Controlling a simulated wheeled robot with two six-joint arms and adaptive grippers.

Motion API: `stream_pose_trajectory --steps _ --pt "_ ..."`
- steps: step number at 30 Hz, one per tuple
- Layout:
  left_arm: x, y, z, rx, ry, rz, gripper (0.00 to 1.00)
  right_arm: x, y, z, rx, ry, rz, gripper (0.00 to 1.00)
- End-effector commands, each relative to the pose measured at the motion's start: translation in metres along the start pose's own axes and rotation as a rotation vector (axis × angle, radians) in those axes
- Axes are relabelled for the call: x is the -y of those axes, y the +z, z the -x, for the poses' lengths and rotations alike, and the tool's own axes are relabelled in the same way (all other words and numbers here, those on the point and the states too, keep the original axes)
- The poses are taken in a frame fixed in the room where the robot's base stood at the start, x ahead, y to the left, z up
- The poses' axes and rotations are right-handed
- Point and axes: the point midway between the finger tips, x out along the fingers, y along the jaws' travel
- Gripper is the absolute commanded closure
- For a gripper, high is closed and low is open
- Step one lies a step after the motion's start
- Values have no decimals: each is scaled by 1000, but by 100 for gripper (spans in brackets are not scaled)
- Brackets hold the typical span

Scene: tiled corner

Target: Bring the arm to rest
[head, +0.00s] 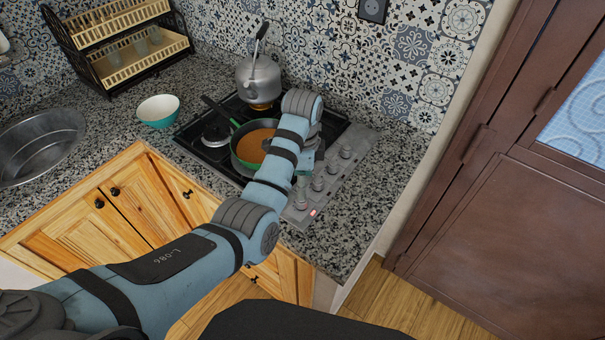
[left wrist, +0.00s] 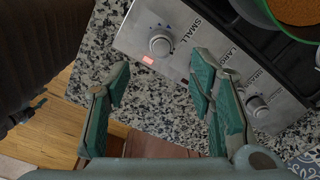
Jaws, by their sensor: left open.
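My left arm reaches across the counter toward the stove (head: 215,155). In the head view its gripper is mostly hidden behind my wrist. In the left wrist view my left gripper (left wrist: 160,82) is open, with nothing between its green fingers. The fingers are over the speckled counter (left wrist: 155,105) beside the stove's control panel (left wrist: 185,62), and the right finger overlaps the panel's edge in the picture. A round knob (left wrist: 160,44) with a lit red indicator (left wrist: 148,60) shows just beyond the fingertips. My right gripper is not in view.
A green pan (head: 240,150) of orange-brown food and a metal kettle (head: 259,76) stand on the stove. A bowl (head: 158,108), a dish rack (head: 118,42) and a sink (head: 40,145) are to the left. A brown door (head: 510,225) stands right. The counter right of the stove is clear.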

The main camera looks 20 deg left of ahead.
Motion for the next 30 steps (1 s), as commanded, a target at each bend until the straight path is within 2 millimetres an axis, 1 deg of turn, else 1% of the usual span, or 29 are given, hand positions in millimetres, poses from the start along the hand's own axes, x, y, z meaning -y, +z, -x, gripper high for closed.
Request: stream_pose_trajectory --steps 1,3,6,20,21,23,25,26,27,29,30 --pt "0 0 11 -1 -2 0 51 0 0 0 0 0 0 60" --pt "0 0 22 -1 -1 -1 51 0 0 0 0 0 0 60" --pt "0 0 31 0 1 -1 51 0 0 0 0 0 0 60" --pt "-1 0 31 0 2 1 51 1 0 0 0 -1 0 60" --pt "-2 2 28 -1 1 12 51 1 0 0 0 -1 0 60" --pt "-7 8 15 -5 -2 62 51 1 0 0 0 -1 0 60" --pt "-22 25 -14 -15 -17 187 51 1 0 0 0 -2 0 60" --pt "-32 35 -30 -20 -28 261 51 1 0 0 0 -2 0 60" --pt "-48 50 -51 -25 -46 370 51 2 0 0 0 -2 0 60" --pt "-74 73 -76 -34 -79 528 51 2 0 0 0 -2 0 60" --pt "-92 88 -88 -39 -102 621 51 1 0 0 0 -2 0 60"
